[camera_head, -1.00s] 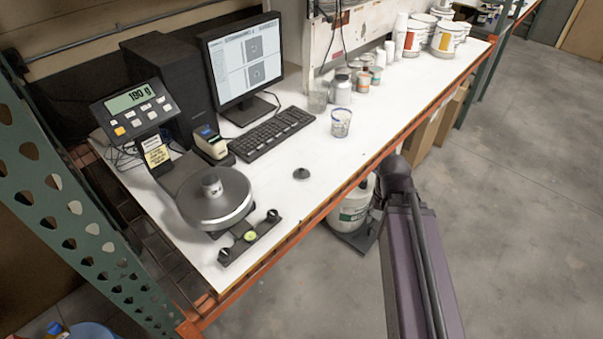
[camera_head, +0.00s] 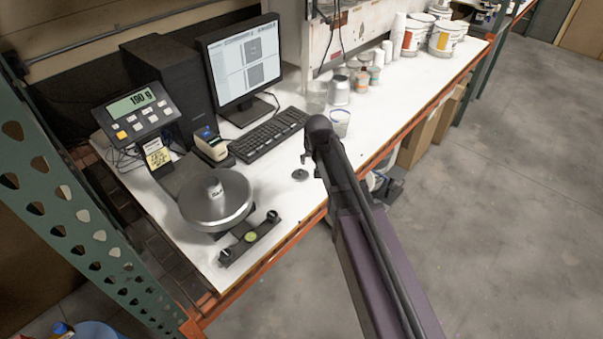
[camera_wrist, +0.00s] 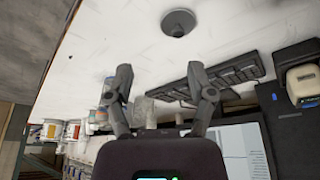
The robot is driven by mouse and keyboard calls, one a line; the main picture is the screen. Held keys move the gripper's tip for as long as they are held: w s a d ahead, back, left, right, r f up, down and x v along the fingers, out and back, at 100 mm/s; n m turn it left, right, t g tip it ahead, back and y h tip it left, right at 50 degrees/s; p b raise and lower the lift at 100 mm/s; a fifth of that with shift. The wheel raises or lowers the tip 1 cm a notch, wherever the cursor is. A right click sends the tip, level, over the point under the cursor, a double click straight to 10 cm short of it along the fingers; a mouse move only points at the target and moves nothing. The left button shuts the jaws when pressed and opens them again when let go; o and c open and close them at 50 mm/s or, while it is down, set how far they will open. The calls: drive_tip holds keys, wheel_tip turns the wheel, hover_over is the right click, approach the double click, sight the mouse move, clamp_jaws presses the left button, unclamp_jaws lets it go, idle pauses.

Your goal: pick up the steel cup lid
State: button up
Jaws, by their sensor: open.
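The steel cup lid (camera_head: 300,174) is a small dark grey disc with a raised knob, lying on the white bench. In the wrist view the lid (camera_wrist: 178,22) is near the top, beyond my fingertips. My gripper (camera_head: 305,158) is above the bench beside the lid, partly hidden by my own arm. In the wrist view my gripper (camera_wrist: 160,84) has its two fingers apart with nothing between them, and the lid is apart from them.
A round scale (camera_head: 216,203) and a levelling bar (camera_head: 250,237) stand left of the lid. A keyboard (camera_head: 268,134) lies behind it. The bench around the lid is clear.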

drive_tip(key=a, duration=0.1)
drive_tip(key=w+a, duration=0.1)
drive_tip(key=a, duration=0.1)
drive_tip(key=shift+w+r, duration=0.3)
drive_tip(key=shift+w, duration=0.1)
drive_tip(key=shift+f, duration=0.15)
drive_tip(key=b, duration=0.8)
approach(301, 171)
drive_tip(key=x, duration=0.5)
drive_tip(key=shift+w+d, duration=0.1)
drive_tip(key=shift+d, duration=0.05)
drive_tip(key=shift+b+x, duration=2.35)
drive_tip(key=shift+x, duration=0.2)
clamp_jaws()
